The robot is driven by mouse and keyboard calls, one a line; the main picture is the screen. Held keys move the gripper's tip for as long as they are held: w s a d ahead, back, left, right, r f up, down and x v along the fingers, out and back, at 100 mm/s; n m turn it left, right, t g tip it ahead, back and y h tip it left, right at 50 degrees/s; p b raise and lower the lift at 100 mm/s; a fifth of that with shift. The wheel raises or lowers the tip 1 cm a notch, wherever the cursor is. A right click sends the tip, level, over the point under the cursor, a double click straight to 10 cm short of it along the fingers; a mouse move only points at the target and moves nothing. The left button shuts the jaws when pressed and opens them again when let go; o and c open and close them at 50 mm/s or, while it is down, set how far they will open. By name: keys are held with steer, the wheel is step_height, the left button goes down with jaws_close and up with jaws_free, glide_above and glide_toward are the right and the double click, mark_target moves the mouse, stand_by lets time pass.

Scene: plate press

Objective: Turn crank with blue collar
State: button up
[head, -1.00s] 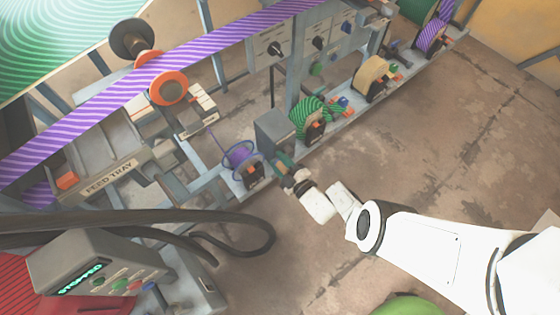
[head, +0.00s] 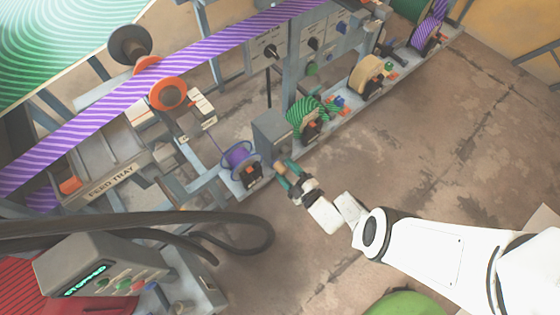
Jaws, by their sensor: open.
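A small brown, knob-like part (head: 279,167) shows between or just behind the fingertips. I cannot tell whether they touch it, or whether it belongs to a crank. No blue collar can be made out there. A small blue part (head: 338,101) sits to the right of the green striped spool (head: 303,112), but its shape is too small to read. Several small knobs, one a dark knob (head: 313,43), are on the upright panel.
A purple spool (head: 238,158) stands left of the grey box. A tan spool (head: 366,77) is farther right on the rail. A console (head: 100,268) and thick black hoses (head: 235,230) are at lower left. The concrete floor (head: 450,140) at right is clear.

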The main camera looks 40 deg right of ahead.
steer(key=s+p, duration=0.1)
steer(key=s, duration=0.5)
steer(key=shift+d, duration=0.15)
stand_by(1.1)
